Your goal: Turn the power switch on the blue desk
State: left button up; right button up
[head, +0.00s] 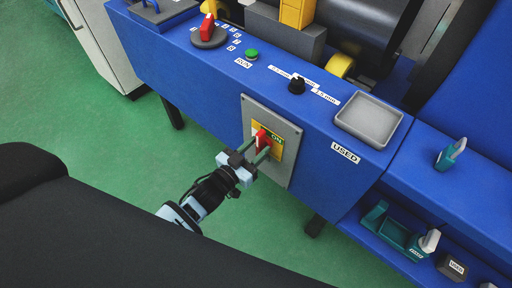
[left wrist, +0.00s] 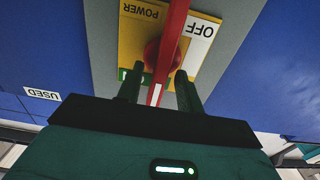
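The power switch has a red handle (head: 262,139) on a yellow label plate, mounted on a grey panel (head: 286,127) on the front of the blue desk (head: 215,85). In the left wrist view the red handle (left wrist: 174,28) runs lengthwise between my left gripper's fingers (left wrist: 160,82). OFF shows at upper right and part of a green label at lower left. A gap shows between handle and fingers, so the gripper is open around it. In the head view my left gripper (head: 257,160) is at the switch and hides part of the plate. My right gripper is not in view.
The desk top holds a red-handled selector (head: 208,31), a green button (head: 252,54), a black knob (head: 297,85) and a grey tray (head: 369,121). Teal-handled items (head: 450,153) stand at right. Green floor (head: 90,130) is free in front of the desk.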

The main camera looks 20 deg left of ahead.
pick_arm(q)
jog(key=shift+c, duration=0.2)
grip_shut()
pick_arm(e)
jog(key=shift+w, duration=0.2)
